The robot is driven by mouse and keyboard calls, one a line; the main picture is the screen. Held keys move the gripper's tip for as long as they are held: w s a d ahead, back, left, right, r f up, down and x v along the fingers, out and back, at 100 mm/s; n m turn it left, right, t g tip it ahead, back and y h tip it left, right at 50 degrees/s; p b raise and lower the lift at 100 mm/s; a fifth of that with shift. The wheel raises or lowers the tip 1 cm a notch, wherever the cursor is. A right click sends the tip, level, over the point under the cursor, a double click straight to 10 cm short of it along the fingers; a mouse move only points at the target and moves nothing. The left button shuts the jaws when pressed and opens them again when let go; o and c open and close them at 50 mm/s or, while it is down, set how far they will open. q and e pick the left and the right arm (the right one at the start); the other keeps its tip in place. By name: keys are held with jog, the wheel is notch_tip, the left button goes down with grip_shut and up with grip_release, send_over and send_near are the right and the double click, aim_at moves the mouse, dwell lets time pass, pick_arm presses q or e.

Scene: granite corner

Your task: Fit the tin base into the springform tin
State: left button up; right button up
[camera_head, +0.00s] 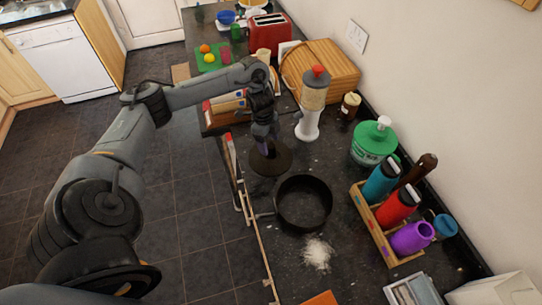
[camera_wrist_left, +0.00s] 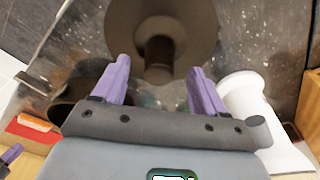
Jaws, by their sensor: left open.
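The tin base (camera_head: 283,160) is a dark brown disc with a short round knob at its middle. In the left wrist view the base (camera_wrist_left: 195,25) fills the top middle, its knob facing me. My left gripper (camera_head: 266,146) is over the base in the head view. In the left wrist view its purple fingers (camera_wrist_left: 158,66) are open, with the knob between the tips and a gap on each side. The springform tin (camera_head: 306,229) is a dark open ring with a side latch, in front and to the right of the base. The tin (camera_wrist_left: 68,112) is partly hidden behind my gripper in the wrist view.
A wooden rack (camera_head: 385,240) with several bottles is right of the tin. White powder (camera_head: 318,253) lies in front of the tin. The counter's left edge is close to the base.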

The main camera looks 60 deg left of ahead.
aim_at(271, 151)
pick_arm(q)
jog(key=shift+w+d+f+p, duration=0.15)
jog(key=shift+f+p, duration=0.1)
jog(key=shift+f, duration=0.5)
jog(key=shift+d+f+p, duration=0.15)
jog(key=shift+f+p, duration=0.05)
jog(key=shift+f, duration=0.6)
jog(key=shift+w+d+f+p, duration=0.15)
jog(key=shift+f+p, duration=0.1)
jog(key=shift+f, duration=0.5)
pick_arm(e)
jog(key=shift+w+r, duration=0.15)
jog(key=shift+r, duration=0.6)
pick_arm(q)
jog(key=shift+f, duration=0.4)
jog(key=c, duration=1.2)
jog(key=shift+r, duration=0.1)
